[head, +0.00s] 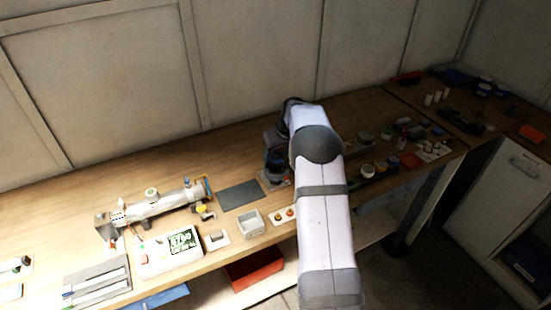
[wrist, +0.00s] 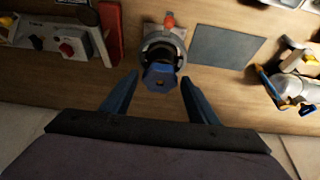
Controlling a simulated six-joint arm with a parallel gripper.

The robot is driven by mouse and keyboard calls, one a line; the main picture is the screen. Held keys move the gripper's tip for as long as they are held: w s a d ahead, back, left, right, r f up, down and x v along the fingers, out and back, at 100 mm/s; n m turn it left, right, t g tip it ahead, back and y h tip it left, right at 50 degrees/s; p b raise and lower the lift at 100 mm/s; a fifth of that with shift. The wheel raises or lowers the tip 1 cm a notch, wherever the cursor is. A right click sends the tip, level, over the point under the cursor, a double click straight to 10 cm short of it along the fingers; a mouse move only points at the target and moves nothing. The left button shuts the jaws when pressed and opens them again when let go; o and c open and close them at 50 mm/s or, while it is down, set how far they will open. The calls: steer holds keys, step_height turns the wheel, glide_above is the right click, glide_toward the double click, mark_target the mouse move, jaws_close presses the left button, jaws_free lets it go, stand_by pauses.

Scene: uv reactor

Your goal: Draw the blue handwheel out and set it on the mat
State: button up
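The blue handwheel (wrist: 160,77), lobed with a small hole in its middle, shows in the wrist view at the front of a round grey and black fitting (wrist: 164,42) on a light base plate. My gripper (wrist: 159,79) is open, with one blue finger on each side of the handwheel. Gaps show between the fingers and the handwheel, and whether it is at fingertip depth I cannot tell. The mat (wrist: 226,47) is a bare dark grey rectangle right of the fitting; it also shows in the head view (head: 240,195). In the head view my arm hides much of the handwheel area.
A silvery tube assembly (head: 160,205) lies left of the mat in the head view. A small grey open box (head: 251,223) stands in front of the mat. In the wrist view a red item (wrist: 110,30) and a box with a red knob (wrist: 70,48) stand left of the fitting.

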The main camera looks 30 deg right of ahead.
mark_target(277, 157)
steer(key=c, duration=0.6)
steer(key=shift+r, duration=0.15)
steer(key=shift+r+p, duration=0.85)
steer(key=shift+r, duration=0.3)
steer(key=shift+r, duration=0.1)
steer(key=shift+r+p, duration=0.6)
steer(key=shift+r, duration=0.3)
steer(key=shift+a, duration=0.1)
